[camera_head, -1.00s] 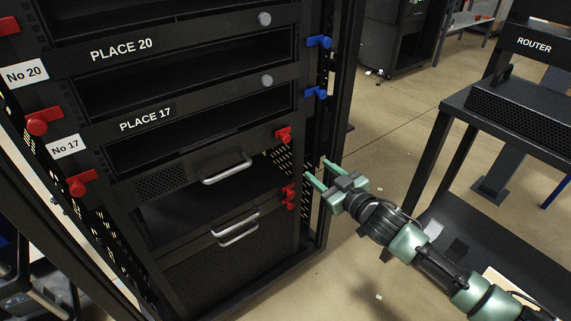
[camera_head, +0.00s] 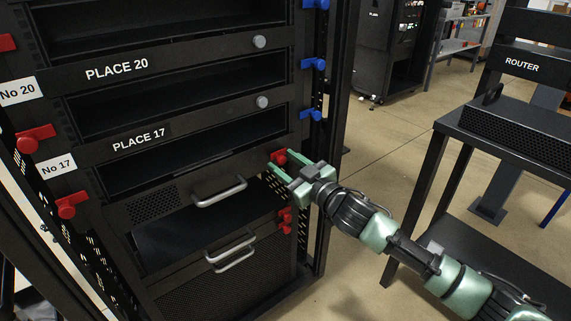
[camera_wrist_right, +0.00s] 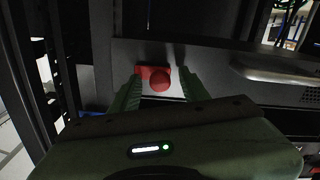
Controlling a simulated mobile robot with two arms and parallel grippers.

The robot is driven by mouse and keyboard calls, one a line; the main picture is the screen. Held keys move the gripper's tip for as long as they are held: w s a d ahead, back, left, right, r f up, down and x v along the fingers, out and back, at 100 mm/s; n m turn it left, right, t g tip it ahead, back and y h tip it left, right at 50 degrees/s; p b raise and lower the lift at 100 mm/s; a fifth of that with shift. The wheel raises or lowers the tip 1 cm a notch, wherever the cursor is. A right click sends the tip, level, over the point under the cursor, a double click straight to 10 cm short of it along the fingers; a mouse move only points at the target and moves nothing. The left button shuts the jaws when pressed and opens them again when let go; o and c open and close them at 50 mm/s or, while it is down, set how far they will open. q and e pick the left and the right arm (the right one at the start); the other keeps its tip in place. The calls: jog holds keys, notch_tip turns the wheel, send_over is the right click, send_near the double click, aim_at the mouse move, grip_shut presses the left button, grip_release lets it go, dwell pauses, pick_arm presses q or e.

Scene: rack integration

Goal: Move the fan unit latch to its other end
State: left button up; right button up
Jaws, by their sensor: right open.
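A red latch (camera_head: 279,157) sits at the right end of a rack unit (camera_head: 155,207) with a silver handle, below the PLACE 17 slot. My right gripper (camera_head: 277,163) is open at this latch. In the right wrist view the red latch (camera_wrist_right: 155,78) shows between the two green fingertips of the gripper (camera_wrist_right: 158,88), slightly ahead of them. I cannot tell whether the fingers touch it. No label on this unit shows, so I cannot tell for sure that it is the fan unit. My left gripper is not in view.
Blue latches (camera_head: 313,64) line the right post above. Red latches (camera_head: 68,204) are on the left post. A black table (camera_head: 462,110) with a router stands at right.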

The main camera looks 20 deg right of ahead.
grip_shut()
dwell(1.4)
